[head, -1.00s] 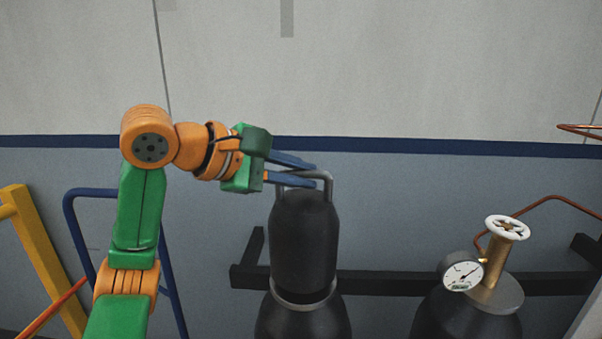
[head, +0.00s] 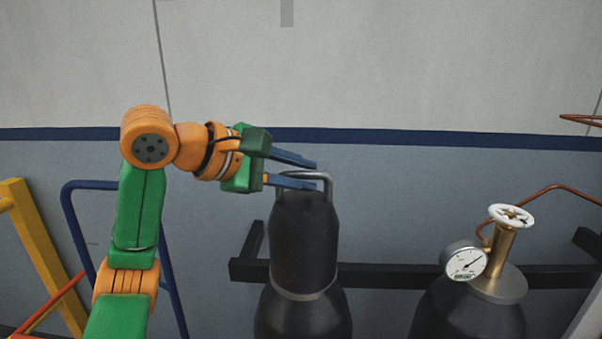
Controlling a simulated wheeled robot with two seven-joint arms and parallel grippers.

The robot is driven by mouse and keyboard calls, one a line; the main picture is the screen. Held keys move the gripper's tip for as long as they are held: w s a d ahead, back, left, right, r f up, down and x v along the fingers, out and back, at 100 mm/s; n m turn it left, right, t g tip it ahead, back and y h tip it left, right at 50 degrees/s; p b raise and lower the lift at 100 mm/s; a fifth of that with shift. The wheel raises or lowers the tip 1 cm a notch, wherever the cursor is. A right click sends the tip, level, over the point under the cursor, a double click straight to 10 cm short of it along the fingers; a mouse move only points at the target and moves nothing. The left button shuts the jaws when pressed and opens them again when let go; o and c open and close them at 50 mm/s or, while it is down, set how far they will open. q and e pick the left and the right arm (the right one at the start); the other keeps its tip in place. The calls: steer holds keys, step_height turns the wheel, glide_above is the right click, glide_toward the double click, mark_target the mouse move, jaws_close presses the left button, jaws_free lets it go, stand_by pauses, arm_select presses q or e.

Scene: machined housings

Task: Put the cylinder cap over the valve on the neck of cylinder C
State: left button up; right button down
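The dark cylinder cap (head: 303,240), with a grey loop handle (head: 327,178) on top, stands upright on the shoulder of a black cylinder (head: 302,318). A light ring (head: 304,294) shows at its lower edge. The cap hides any valve inside it, and no letter on the cylinder is readable. My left gripper (head: 315,176) is at the handle with its two blue fingers spread apart. The lower finger overlaps the handle in the picture; the upper finger is above it. I cannot tell whether either touches it. My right gripper is out of view.
To the right stands another black cylinder (head: 468,315) with a brass valve, white handwheel (head: 511,216), pressure gauge (head: 465,263) and copper pipe (head: 560,187). A black rack bar (head: 385,277) runs behind the cylinders. A blue tube frame (head: 70,215) and yellow post (head: 40,250) stand left.

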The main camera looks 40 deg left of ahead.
arm_select(q)
steer(key=shift+o, duration=1.3)
steer(key=shift+s, duration=0.1)
steer(key=v, duration=0.7)
